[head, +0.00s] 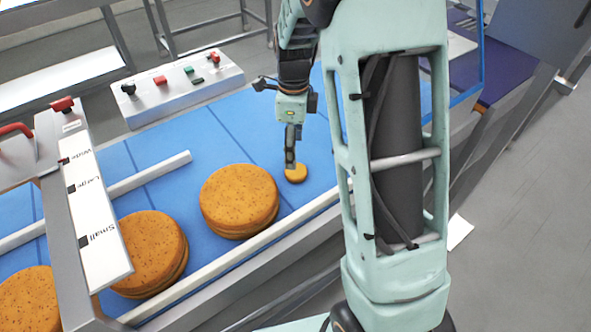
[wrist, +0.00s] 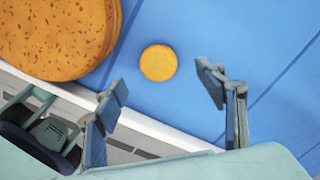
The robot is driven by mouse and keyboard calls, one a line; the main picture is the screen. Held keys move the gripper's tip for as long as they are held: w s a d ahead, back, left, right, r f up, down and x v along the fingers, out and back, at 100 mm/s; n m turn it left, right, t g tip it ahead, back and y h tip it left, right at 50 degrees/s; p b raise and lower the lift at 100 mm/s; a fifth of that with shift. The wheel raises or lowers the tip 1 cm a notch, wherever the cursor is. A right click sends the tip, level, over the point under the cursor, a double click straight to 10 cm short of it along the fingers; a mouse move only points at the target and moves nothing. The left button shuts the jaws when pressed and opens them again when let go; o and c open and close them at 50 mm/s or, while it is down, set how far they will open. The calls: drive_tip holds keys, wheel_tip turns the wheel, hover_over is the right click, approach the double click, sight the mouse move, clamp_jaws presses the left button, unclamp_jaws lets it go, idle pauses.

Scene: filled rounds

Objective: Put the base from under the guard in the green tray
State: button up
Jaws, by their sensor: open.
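My gripper (head: 290,158) hangs over the blue belt, pointing down, just above a small plain orange disc (head: 295,173). In the wrist view my gripper (wrist: 163,82) is open, and the small disc (wrist: 158,62) lies beyond the gap between the fingers, with nothing held. A large speckled brown round (head: 240,198) sits left of the disc; its edge also shows in the wrist view (wrist: 60,35). A layered round (head: 155,250) is partly hidden by the white panel marked Small, Large and Wide. I cannot tell which part is the guard. No green tray shows.
The panel (head: 100,220) is on a metal frame with red handles across the blue belt (head: 205,140). Another round (head: 28,300) lies at lower left. Pale rails (head: 230,262) border the belt. A control box (head: 178,85) stands behind. Bare belt surrounds the disc's far side.

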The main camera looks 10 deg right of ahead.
sight(296, 171)
drive_tip(key=shift+f, duration=0.95)
drive_tip(key=f, duration=0.4)
drive_tip(key=shift+s+d+f+p, duration=0.1)
drive_tip(key=shift+s+d+p, duration=0.1)
drive_tip(key=shift+s+p, duration=0.2)
drive_tip(key=shift+w+f, duration=0.1)
drive_tip(key=shift+f, duration=0.5)
drive_tip(key=shift+c, duration=0.6)
drive_tip(key=c, duration=0.8)
